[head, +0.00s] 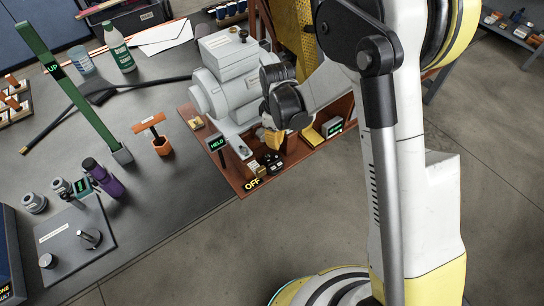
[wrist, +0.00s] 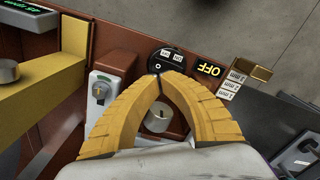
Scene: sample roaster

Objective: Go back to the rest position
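My gripper (wrist: 157,77) is at the front of the sample roaster (head: 225,85). Its two yellow fingers arch together, their tips meeting with nothing seen between them. In the wrist view the tips are at the edge of a round black rocker switch (wrist: 165,59); I cannot tell whether they touch it. A lit OFF sign (wrist: 209,69) is beside the switch. A round metal knob (wrist: 158,118) shows between the fingers. In the head view my gripper (head: 274,140) is partly hidden by my wrist, above the brown base panel (head: 290,158).
A white key-switch box (wrist: 101,92) and a yellow bar (wrist: 40,105) are close left of my fingers. Open floor (head: 300,225) lies in front.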

